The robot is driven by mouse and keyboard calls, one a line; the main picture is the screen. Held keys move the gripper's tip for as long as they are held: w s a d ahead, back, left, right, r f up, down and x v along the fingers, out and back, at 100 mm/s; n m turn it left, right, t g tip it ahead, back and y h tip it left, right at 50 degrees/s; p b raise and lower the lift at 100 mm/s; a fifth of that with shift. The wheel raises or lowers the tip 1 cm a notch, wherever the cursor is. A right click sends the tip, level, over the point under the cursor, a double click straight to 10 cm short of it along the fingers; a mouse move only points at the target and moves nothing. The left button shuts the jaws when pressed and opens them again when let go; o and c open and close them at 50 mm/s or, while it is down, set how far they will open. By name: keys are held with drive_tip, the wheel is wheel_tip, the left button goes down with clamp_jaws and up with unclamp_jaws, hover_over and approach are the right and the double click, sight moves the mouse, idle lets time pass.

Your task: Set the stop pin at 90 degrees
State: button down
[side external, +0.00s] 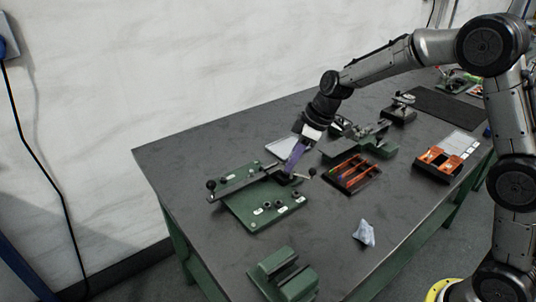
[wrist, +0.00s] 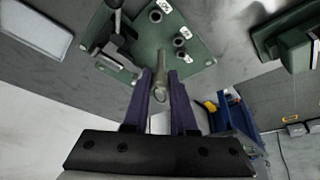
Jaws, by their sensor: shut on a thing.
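The green bending plate (side external: 250,211) lies on the bench in the side view, with several dark-ringed holes and small white labels whose writing I cannot read. The plate also shows at the top of the wrist view (wrist: 147,43). My gripper (side external: 291,171) is over the plate's back right part, its purple fingers pointing down. In the wrist view my gripper (wrist: 160,76) is shut on a metallic stop pin (wrist: 161,64), which stands out past the fingertips toward the plate. I cannot tell whether its far end touches the plate or a hole.
A dark bending arm with a black knob (side external: 210,185) crosses the plate. An orange-lined tray (side external: 352,174), a green block (side external: 283,275) and a crumpled cloth (side external: 364,233) are nearby. Another green fixture (side external: 362,142) stands behind. The bench front between plate and cloth is clear.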

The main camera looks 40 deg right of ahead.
drive_tip(key=shift+s+d+f, duration=0.1)
drive_tip(key=shift+d+f, duration=0.2)
drive_tip(key=shift+f, duration=0.45)
drive_tip(key=shift+d+f, duration=0.35)
drive_tip(key=shift+f, duration=0.45)
drive_tip(key=shift+s+d+f, duration=0.1)
drive_tip(key=shift+d+f, duration=0.2)
drive_tip(key=shift+f, duration=0.45)
drive_tip(key=shift+f, duration=2.05)
idle(1.4)
drive_tip(key=c, duration=1)
unclamp_jaws()
drive_tip(key=shift+c, duration=0.2)
drive_tip(key=shift+r, duration=0.2)
drive_tip(key=shift+r, duration=1.35)
